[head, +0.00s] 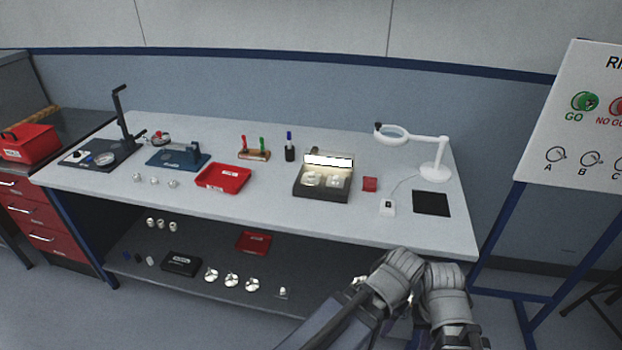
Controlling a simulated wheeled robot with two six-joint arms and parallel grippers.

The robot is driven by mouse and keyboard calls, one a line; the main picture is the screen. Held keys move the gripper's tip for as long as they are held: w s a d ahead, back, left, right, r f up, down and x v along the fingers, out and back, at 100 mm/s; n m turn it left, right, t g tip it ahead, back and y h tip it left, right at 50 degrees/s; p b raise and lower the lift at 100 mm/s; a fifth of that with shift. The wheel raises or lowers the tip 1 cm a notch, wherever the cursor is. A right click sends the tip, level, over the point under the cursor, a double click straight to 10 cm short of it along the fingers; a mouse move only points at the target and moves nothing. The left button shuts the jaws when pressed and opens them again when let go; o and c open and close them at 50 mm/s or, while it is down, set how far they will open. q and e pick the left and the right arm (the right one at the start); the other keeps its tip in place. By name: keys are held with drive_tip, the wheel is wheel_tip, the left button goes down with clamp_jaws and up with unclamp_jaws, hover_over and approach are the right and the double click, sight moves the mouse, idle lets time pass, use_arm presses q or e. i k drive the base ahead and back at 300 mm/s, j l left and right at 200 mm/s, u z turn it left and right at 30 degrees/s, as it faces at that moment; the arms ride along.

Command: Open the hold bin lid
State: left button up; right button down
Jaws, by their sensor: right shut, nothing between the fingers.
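A red box with a black handle on top (28,143) sits closed on the dark side counter at the far left; I cannot read a label that marks it as the hold bin. A black labelled box (181,264) lies on the lower shelf and looks closed. My right gripper (412,300) is at the bottom, low in front of the bench's right end, far from both boxes. It is shut and empty, and its fingertips are mostly hidden by the grey arm links.
The bench (270,213) holds a red tray (223,178), an open case with a lit lid (322,184), gauges, a magnifier lamp (432,165) and a black pad (431,203). Several metal parts stand on the lower shelf. A sign board (580,140) stands at right.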

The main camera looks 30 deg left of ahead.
sight(25, 133)
drive_tip(key=u, duration=2.5)
drive_tip(key=i+z, duration=0.1)
drive_tip(key=z, duration=0.25)
drive_tip(key=i+j+z, duration=0.1)
drive_tip(key=z, duration=0.2)
drive_tip(key=i+j+z, duration=0.35)
drive_tip(key=j, duration=0.3)
drive_tip(key=i+j+z, duration=0.15)
drive_tip(key=i+j, duration=0.35)
drive_tip(key=j, duration=0.2)
drive_tip(key=i+j, duration=0.2)
drive_tip(key=i+j+z, duration=0.1)
drive_tip(key=j, duration=0.35)
drive_tip(key=i+j, duration=0.2)
drive_tip(key=j, duration=0.15)
drive_tip(key=i+j, duration=0.15)
drive_tip(key=j, duration=0.15)
drive_tip(key=i+j, duration=0.15)
drive_tip(key=j, duration=0.2)
drive_tip(key=i+z, duration=0.05)
